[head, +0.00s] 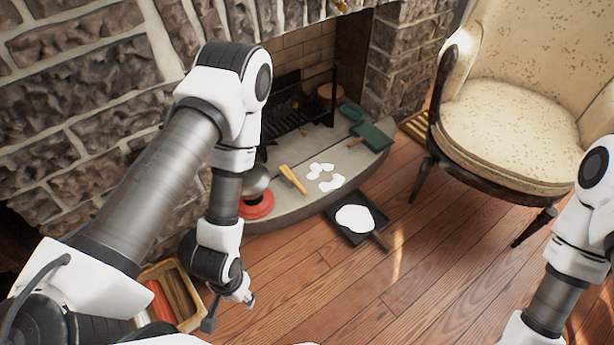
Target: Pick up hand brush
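A small yellow-handled tool (292,179), which looks like the hand brush, lies on the grey stone hearth (300,222) beside white patches; its bristles are hard to make out. A dark dustpan (340,225) with a wooden handle lies on the wooden floor at the hearth's edge and holds a white heap (355,218). My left gripper (230,313) hangs low over the floor, in front of the hearth and well apart from the brush. Its fingers are spread and nothing shows between them. My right arm enters at the right edge; its gripper is outside the picture.
A red-based object (257,206) stands on the hearth, partly behind my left arm. Green items (372,136) lie on the hearth's right end. A cream armchair (505,135) stands at right. A wooden box (187,297) stands at lower left. The floor's middle is clear.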

